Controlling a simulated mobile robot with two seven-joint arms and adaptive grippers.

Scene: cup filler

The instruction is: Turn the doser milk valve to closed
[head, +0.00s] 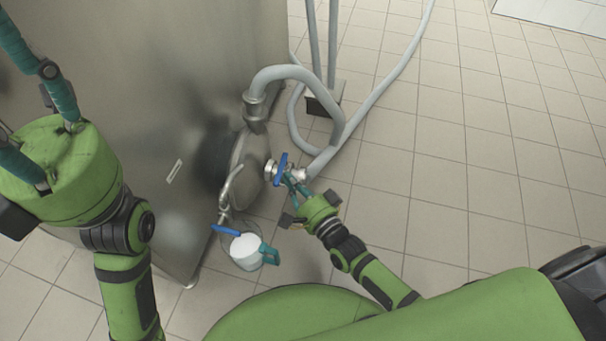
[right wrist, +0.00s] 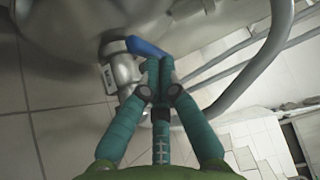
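A blue valve handle (head: 281,168) sits on a metal valve where the grey hose meets the steel doser. It also shows in the right wrist view (right wrist: 145,47), beside the metal valve body (right wrist: 122,70). My right gripper (head: 292,181) is at this handle. In the right wrist view its teal fingers (right wrist: 160,70) are together, with their tips at the handle's right end. I cannot tell whether the tips touch or pinch it. My left gripper (head: 25,100) is at the upper left, away from the valve. Its fingers are spread and their tips are out of frame.
A second blue handle (head: 226,230) is on the doser's spout. A jug (head: 245,250) with white contents and a teal handle is below it. The steel doser cabinet (head: 150,90) fills the left. Grey hoses (head: 375,100) run behind the valve. The tiled floor at right is clear.

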